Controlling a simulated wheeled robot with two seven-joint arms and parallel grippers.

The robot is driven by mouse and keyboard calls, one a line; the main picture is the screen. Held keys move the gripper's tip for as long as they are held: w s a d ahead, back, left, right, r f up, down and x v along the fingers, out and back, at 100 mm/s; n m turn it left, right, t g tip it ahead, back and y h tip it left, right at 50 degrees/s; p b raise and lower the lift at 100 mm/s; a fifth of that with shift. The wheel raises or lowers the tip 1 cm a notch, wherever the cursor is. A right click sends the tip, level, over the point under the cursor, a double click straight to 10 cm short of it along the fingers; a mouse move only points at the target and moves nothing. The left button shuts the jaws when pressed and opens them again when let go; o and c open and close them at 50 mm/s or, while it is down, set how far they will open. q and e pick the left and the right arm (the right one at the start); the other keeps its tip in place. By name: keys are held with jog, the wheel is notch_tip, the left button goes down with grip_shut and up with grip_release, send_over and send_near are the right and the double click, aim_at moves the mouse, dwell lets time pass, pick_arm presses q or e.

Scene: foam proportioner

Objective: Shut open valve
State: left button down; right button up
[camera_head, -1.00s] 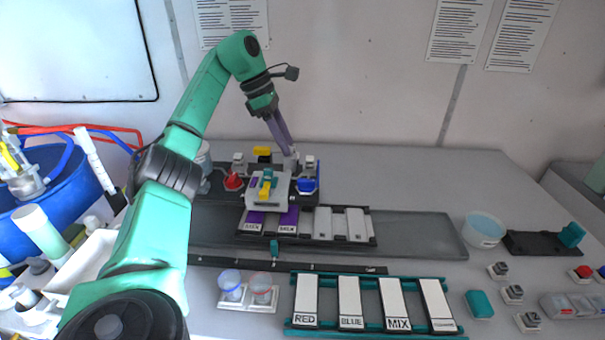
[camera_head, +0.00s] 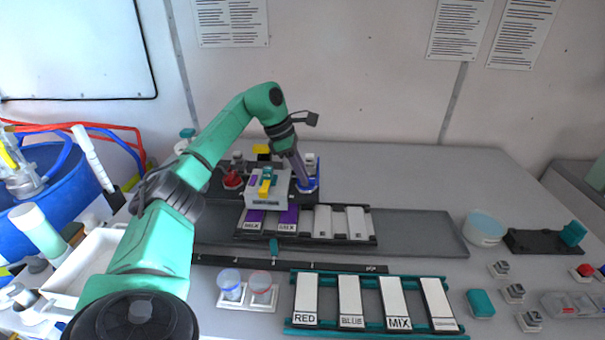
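A dark rig stands at the back of the table with a red valve knob (camera_head: 233,181) on its left and a blue valve knob (camera_head: 309,186) on its right. Between them is a pale block (camera_head: 264,201) with a yellow and teal handle piece (camera_head: 266,181) on top. My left gripper (camera_head: 305,179) reaches down from above with its purple fingers at the blue knob, covering part of it. I cannot tell whether the fingers are closed on it. Which valve is open is too small to tell. My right gripper is not in view.
Purple and white labelled slides lie in a dark rack (camera_head: 372,239) before the rig. A teal rack (camera_head: 370,331) holds RED, BLUE and MIX slides. Two small cups (camera_head: 230,284) stand front left, a blue barrel (camera_head: 50,190) far left. The table (camera_head: 420,180) right of the rig is clear.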

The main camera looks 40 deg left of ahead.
pick_arm(q)
jog(key=shift+n, duration=0.3)
jog(key=shift+s+d+n+t+y, duration=0.1)
jog(key=shift+n+t+y, duration=0.25)
jog(key=shift+n, duration=0.75)
jog(key=n+y, duration=0.1)
jog(key=n, duration=0.1)
jog(key=n+t, duration=0.1)
jog(key=n, duration=0.1)
jog(key=shift+s+d+n+y, duration=0.1)
jog(key=shift+d+n+y, duration=0.1)
jog(key=shift+n+y, duration=0.15)
jog(key=n, duration=0.1)
jog(key=n+y+p, duration=0.1)
jog(key=n, duration=0.1)
jog(key=n+y+p, duration=0.1)
jog(key=n, duration=0.1)
jog(key=shift+d+r, duration=0.15)
jog(key=shift+d, duration=0.1)
jog(key=n+y, duration=0.1)
jog(key=n, duration=0.1)
jog(key=n+y+p, duration=0.1)
jog(key=n, duration=0.2)
jog(key=shift+d+g, duration=0.15)
jog(key=shift+g, duration=0.2)
jog(key=shift+n, duration=0.35)
jog(key=c, duration=0.8)
grip_release()
